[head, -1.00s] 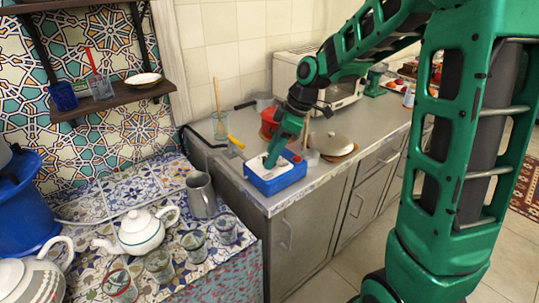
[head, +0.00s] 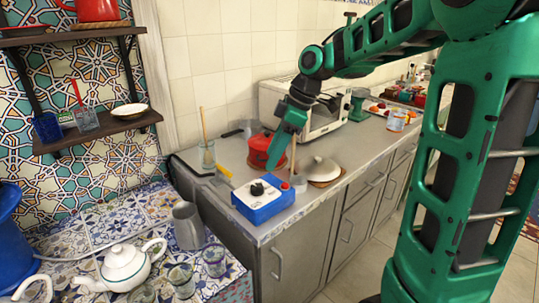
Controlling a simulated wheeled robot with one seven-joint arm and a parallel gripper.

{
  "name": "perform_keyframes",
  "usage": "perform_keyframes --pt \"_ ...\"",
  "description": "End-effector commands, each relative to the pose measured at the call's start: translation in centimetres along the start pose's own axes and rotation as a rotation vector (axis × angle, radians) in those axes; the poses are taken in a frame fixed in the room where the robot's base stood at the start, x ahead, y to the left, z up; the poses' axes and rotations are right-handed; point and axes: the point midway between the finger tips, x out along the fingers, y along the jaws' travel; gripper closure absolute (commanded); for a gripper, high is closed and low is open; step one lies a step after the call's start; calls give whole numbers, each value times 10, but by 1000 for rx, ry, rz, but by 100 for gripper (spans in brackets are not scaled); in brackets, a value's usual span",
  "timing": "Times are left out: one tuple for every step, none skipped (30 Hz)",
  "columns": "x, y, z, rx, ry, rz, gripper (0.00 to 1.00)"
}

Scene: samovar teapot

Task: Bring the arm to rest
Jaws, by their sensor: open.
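My green arm reaches in from the right in the head view. My gripper (head: 278,150) points down and hangs above and behind a blue box with a white top (head: 262,199), which has a black knob and a red button. The gripper looks clear of the box, and I see nothing held in it. The fingertips are small here and partly merge with the red pot (head: 266,148) behind them.
A white teapot (head: 123,267), a grey metal pitcher (head: 188,226) and several glasses stand on the tiled table. A toaster oven (head: 327,108) and a lidded plate (head: 322,170) are on the grey counter. The floor in front of the cabinets is free.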

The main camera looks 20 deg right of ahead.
Motion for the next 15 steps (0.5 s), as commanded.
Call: perform_keyframes --pt "0 0 0 0 0 0 50" --pt "0 0 0 0 0 0 50" --pt "0 0 0 0 0 0 50" --pt "0 0 0 0 0 0 50" --pt "0 0 0 1 0 0 50" --pt "0 0 1 6 -1 1 50" --pt "0 -1 2 16 -4 3 50" --pt "-1 -3 5 33 -8 6 50" --pt "-2 -6 11 70 -16 11 50" --pt "-4 -9 17 108 -25 18 50" --pt "-6 -13 24 156 -35 26 50" --pt "-9 -20 37 234 -52 39 50" --pt "-11 -26 48 304 -67 50 50" --pt "-13 -34 60 380 -82 62 50" --pt "-16 -45 77 488 -104 80 50"
